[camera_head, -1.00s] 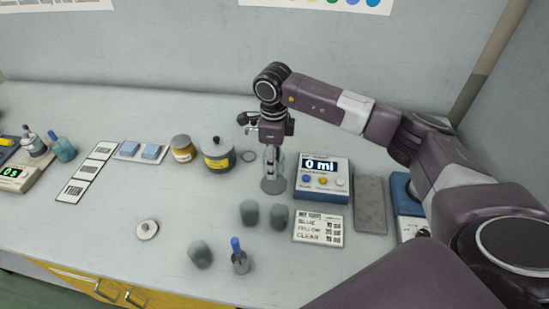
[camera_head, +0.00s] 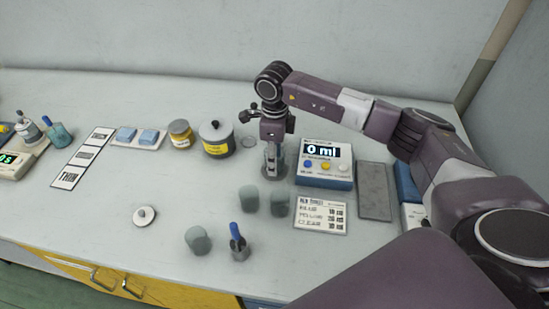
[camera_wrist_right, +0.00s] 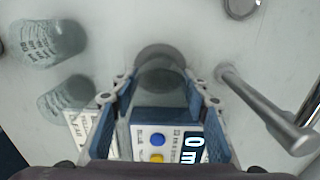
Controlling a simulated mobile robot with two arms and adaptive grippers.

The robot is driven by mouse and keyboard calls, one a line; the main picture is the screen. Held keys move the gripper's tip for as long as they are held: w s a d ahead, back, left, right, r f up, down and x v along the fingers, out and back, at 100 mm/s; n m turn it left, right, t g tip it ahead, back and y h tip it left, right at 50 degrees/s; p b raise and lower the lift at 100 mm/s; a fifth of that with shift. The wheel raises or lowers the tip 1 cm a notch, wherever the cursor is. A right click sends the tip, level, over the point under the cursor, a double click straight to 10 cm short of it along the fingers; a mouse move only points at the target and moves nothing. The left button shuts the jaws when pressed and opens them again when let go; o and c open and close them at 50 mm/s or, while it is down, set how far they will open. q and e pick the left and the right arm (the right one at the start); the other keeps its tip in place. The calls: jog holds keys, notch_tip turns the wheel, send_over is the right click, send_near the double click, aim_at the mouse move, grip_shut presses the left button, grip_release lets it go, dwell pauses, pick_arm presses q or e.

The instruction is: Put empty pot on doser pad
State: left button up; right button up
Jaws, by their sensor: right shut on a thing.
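My right gripper (camera_head: 272,157) is shut on a clear, empty-looking glass pot, which shows between the blue-lined fingers in the right wrist view (camera_wrist_right: 157,98). The pot is upright over the round grey doser pad (camera_wrist_right: 160,57), just left of the doser (camera_head: 325,164), whose display reads 0 ml. The gripper and pot hide much of the pad in the head view. I cannot tell whether the pot's base touches it. My left gripper is not in view.
Two grey-green pots (camera_head: 249,198) stand in front of the doser, beside a recipe card (camera_head: 320,215). Another pot (camera_head: 198,240) and a cup with a blue-handled tool (camera_head: 239,248) are nearer the front edge. A dark lidded jar (camera_head: 216,139) stands left of the gripper. A silver rod (camera_wrist_right: 262,108) passes close to the fingers.

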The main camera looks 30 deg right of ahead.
jog(key=shift+f+b, duration=0.3)
jog(key=shift+f, duration=0.1)
jog(key=o, duration=1.2)
jog(key=shift+c, duration=0.2)
jog(key=shift+o, duration=0.2)
jog(key=o, duration=0.6)
jog(key=shift+r, duration=0.15)
notch_tip(320, 180, up, 11)
jog(key=p, duration=0.6)
